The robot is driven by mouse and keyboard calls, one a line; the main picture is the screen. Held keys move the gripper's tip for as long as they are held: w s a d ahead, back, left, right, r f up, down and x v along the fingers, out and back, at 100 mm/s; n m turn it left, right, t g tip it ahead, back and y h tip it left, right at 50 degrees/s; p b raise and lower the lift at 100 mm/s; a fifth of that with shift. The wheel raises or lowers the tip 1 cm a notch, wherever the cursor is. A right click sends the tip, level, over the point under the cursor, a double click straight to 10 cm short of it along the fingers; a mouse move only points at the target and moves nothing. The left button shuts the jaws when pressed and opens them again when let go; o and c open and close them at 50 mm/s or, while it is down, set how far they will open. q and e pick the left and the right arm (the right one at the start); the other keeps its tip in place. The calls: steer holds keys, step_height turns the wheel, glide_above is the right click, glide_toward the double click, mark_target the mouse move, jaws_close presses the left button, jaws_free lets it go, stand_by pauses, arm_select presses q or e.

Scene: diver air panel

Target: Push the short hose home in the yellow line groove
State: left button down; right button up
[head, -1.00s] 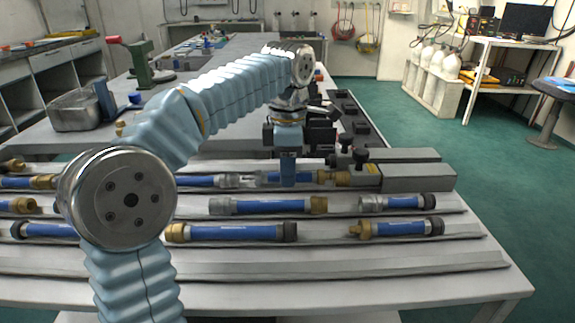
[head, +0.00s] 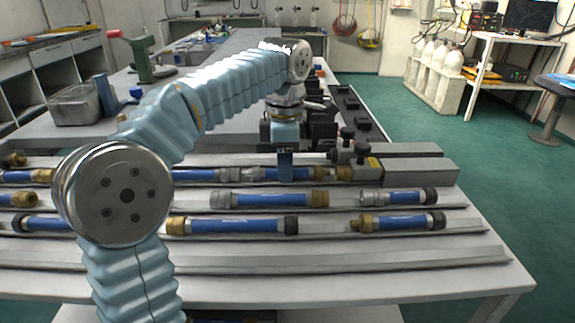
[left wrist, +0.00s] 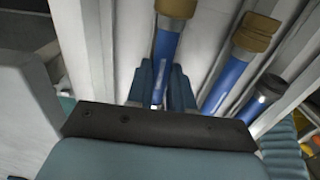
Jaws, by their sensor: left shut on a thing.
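A short blue hose (head: 306,174) lies along the rearmost groove of the front table. Its right end has a brass fitting (head: 342,173) close to the grey block, and its left end has a grey metal fitting (head: 252,174). My left gripper (head: 285,176) is shut on this hose from above, left of its middle. In the left wrist view the blue hose (left wrist: 164,55) runs between the fingers. A yellow label (head: 374,163) marks the grey block (head: 420,171). I cannot tell how deep the hose sits. My right gripper is out of view.
Another blue hose (head: 195,175) lies left in the same groove, its grey end close to the held hose. Several hoses, including one in the middle (head: 268,200) and one in front (head: 243,226), lie in nearer grooves. The front rail (head: 300,259) is bare.

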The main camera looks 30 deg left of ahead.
arm_select(q)
steer(key=shift+s+a, duration=0.15)
steer(key=shift+a, duration=0.15)
steer(key=shift+s+a, duration=0.15)
steer(key=shift+a, duration=0.1)
steer(key=shift+s+a, duration=0.3)
steer(key=shift+a, duration=0.2)
steer(key=c, duration=0.9)
jaws_free()
step_height(320, 180, up, 12)
steer(key=p, duration=0.3)
